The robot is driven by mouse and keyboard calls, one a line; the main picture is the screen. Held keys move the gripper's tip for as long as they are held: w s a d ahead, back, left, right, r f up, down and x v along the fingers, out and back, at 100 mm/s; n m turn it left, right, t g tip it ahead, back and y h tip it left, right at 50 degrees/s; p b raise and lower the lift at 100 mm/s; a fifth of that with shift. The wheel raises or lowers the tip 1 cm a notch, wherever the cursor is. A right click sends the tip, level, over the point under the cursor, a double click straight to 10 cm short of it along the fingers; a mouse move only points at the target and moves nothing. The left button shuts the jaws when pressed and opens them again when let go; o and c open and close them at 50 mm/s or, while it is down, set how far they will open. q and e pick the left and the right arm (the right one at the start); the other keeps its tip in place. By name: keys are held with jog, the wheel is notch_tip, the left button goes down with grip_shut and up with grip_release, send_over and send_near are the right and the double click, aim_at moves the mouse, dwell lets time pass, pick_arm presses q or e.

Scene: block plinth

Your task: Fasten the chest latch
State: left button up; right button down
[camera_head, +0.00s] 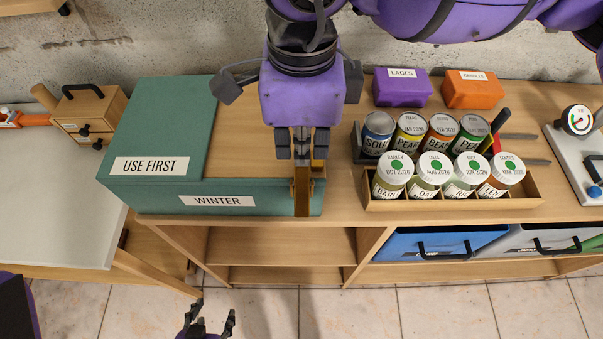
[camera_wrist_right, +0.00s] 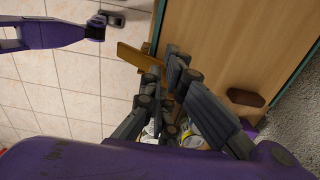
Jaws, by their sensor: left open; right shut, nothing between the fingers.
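The chest (camera_head: 165,130) is teal with a wooden lid panel and labels reading "USE FIRST" and "WINTER". Its lid lies flat; its wooden top (camera_wrist_right: 225,45) fills the right of the wrist view. A brass latch strap (camera_head: 302,195) is at the right of the front edge. In the wrist view the strap (camera_wrist_right: 138,58) sticks out past that edge; I cannot tell whether it is engaged. My right gripper (camera_head: 303,155) is shut and empty above the strap, its fingers (camera_wrist_right: 162,75) close beside it; contact is unclear. My left gripper (camera_head: 208,322) is open, low over the floor, away from the chest.
Right of the chest stand tins and jars in a wooden rack (camera_head: 450,203), with a purple box (camera_head: 401,92) and an orange box (camera_head: 472,94) behind. A small drawer box (camera_head: 88,118) is at left. Open shelves lie below; the floor in front is clear.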

pick_arm(q)
jog(key=shift+s+f, duration=0.1)
jog(key=shift+f, duration=0.05)
pick_arm(e)
jog(key=shift+f, duration=0.25)
pick_arm(q)
jog(key=shift+w+d+f+b, duration=0.1)
jog(key=shift+w+f+b, duration=0.1)
jog(key=shift+w+b, duration=0.1)
pick_arm(e)
jog(key=shift+f, duration=0.35)
pick_arm(q)
jog(key=shift+s+f, duration=0.25)
pick_arm(e)
jog(key=shift+f, duration=0.45)
jog(key=shift+r, duration=0.8)
jog(key=shift+r+p, duration=0.95)
jog(key=shift+r, duration=0.75)
jog(key=shift+r+p, duration=0.5)
jog(key=shift+r, duration=0.6)
pick_arm(q)
jog(key=shift+t, duration=0.3)
jog(key=shift+w+r, duration=0.4)
jog(key=shift+r, duration=0.35)
jog(key=shift+w+r, duration=0.35)
jog(key=shift+r, duration=0.4)
jog(key=shift+w+r, duration=0.4)
jog(key=shift+r, duration=0.35)
